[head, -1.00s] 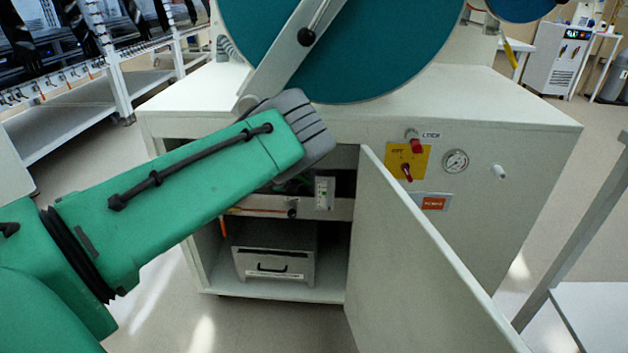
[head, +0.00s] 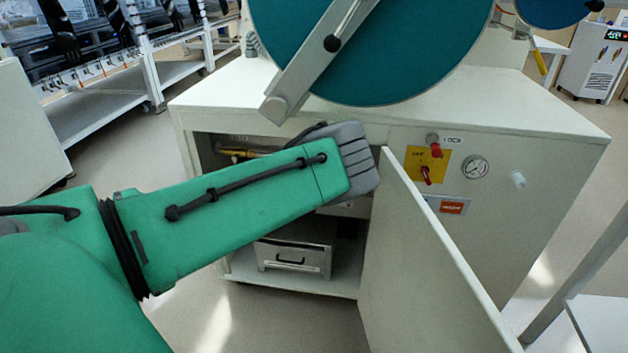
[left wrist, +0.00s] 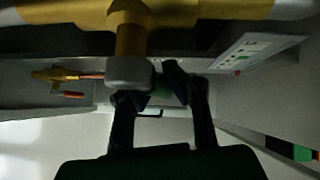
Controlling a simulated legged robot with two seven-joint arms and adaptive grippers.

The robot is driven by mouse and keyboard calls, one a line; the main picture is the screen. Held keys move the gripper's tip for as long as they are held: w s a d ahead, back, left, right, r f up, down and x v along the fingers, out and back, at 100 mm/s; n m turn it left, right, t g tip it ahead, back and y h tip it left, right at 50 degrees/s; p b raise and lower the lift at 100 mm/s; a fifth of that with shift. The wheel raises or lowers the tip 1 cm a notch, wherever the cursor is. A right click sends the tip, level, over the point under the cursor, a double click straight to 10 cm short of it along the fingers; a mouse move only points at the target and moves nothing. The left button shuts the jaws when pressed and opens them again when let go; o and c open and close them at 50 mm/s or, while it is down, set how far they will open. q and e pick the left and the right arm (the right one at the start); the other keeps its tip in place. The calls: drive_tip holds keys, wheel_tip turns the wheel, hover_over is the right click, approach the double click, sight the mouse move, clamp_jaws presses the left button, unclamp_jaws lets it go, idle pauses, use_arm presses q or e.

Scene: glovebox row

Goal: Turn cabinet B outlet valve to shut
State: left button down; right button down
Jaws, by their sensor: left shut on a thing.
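In the left wrist view a yellow pipe fitting (left wrist: 131,38) drops from a horizontal yellow pipe and ends in a grey collar (left wrist: 130,73). My left gripper (left wrist: 163,92) is at this fitting, its two dark fingers shut on a dark green piece, seemingly the outlet valve's handle (left wrist: 162,99). The fingertips and handle are dim and partly hidden, so the handle's angle cannot be told. In the head view my green left arm reaches into the open bay of the cabinet (head: 540,130), hiding the gripper and valve. No letter B is readable. My right gripper is not in view.
The open door (head: 430,255) stands just right of my wrist. A second yellow valve with an orange part (left wrist: 56,76) lies left of the gripper. A white label box (left wrist: 235,52) is to the right. A drawer unit (head: 293,256) sits on the bay floor.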

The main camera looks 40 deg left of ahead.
use_arm(q)
drive_tip(key=shift+s+f+g, duration=0.3)
drive_tip(key=shift+s+f, duration=0.3)
drive_tip(key=shift+f, duration=0.2)
drive_tip(key=shift+s+a+y, duration=0.1)
drive_tip(key=shift+a+y, duration=0.05)
drive_tip(key=shift+y, duration=0.15)
drive_tip(key=c, duration=1.6)
unclamp_jaws()
drive_tip(key=shift+o, duration=0.2)
drive_tip(key=shift+a+r, duration=0.1)
drive_tip(key=shift+r, duration=0.15)
drive_tip(key=v, duration=0.7)
